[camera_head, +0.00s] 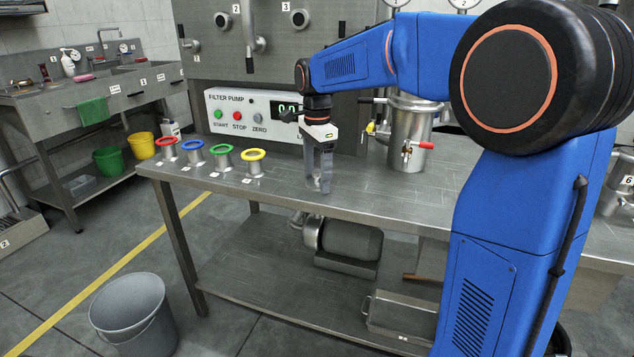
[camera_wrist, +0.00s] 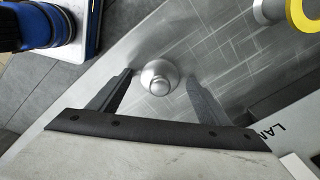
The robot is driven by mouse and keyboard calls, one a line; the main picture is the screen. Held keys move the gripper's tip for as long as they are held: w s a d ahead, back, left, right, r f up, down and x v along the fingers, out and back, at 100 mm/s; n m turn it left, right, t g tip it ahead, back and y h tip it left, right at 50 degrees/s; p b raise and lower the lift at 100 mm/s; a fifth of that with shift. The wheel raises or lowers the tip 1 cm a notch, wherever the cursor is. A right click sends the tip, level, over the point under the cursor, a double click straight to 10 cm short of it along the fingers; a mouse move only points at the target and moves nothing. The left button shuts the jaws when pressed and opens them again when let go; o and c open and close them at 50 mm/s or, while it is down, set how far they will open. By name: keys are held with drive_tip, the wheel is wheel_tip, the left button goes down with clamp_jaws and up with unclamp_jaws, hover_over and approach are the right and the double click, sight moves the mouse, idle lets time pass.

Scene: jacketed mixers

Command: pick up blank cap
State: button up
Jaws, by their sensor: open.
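The blank cap appears to be a small silver domed piece with a round knob (camera_wrist: 159,80), standing on the steel bench in the wrist view. My gripper (camera_wrist: 160,77) is open, with one finger on each side of the cap and a visible gap on both sides. The cap is not gripped. In the head view my gripper (camera_head: 318,188) points straight down, low over the bench near its front edge. The cap cannot be made out there, behind or between the fingers.
Four funnel-like fittings with red, blue, green and yellow (camera_head: 253,155) rims stand left of my gripper on the bench (camera_head: 270,195). A steel vessel with valves (camera_head: 408,135) stands to the right. The filter pump panel (camera_head: 245,115) is behind. A label (camera_wrist: 275,140) reads partly "LAN".

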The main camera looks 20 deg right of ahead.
drive_tip(key=c, duration=1.2)
drive_tip(key=shift+c, duration=0.2)
